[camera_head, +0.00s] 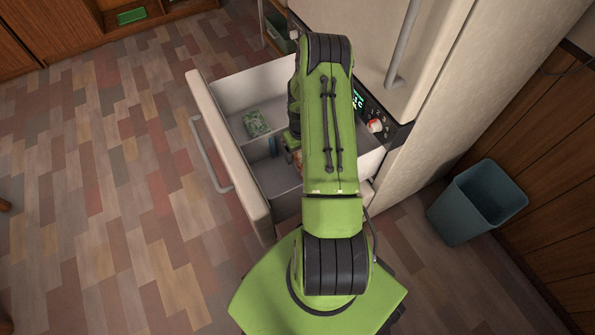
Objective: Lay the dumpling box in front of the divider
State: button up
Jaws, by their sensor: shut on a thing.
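An open white drawer (228,91) extends from the appliance. A low divider (257,151) crosses it, with a small bluish upright piece (273,147) at its middle. My gripper (293,146) is down inside the drawer, just right of the bluish piece, mostly hidden by my arm. A small reddish-brown thing, seemingly the dumpling box (298,158), shows at its tip, and the gripper is shut on it. Whether it touches the drawer floor cannot be told. A green patterned packet (256,124) lies in the compartment beyond the divider.
The near compartment has bare floor left of my gripper. The drawer front has a long grey handle (211,158). The appliance has a panel with a knob (375,126). A blue-grey bin (470,205) stands at right. The floor at left is clear.

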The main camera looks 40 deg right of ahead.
notch_tip(320, 180, down, 9)
jog(key=shift+f+b, duration=0.1)
jog(key=shift+b, duration=1.15)
jog(key=shift+r, duration=0.2)
jog(key=shift+f, duration=0.1)
jog(key=o, duration=1.1)
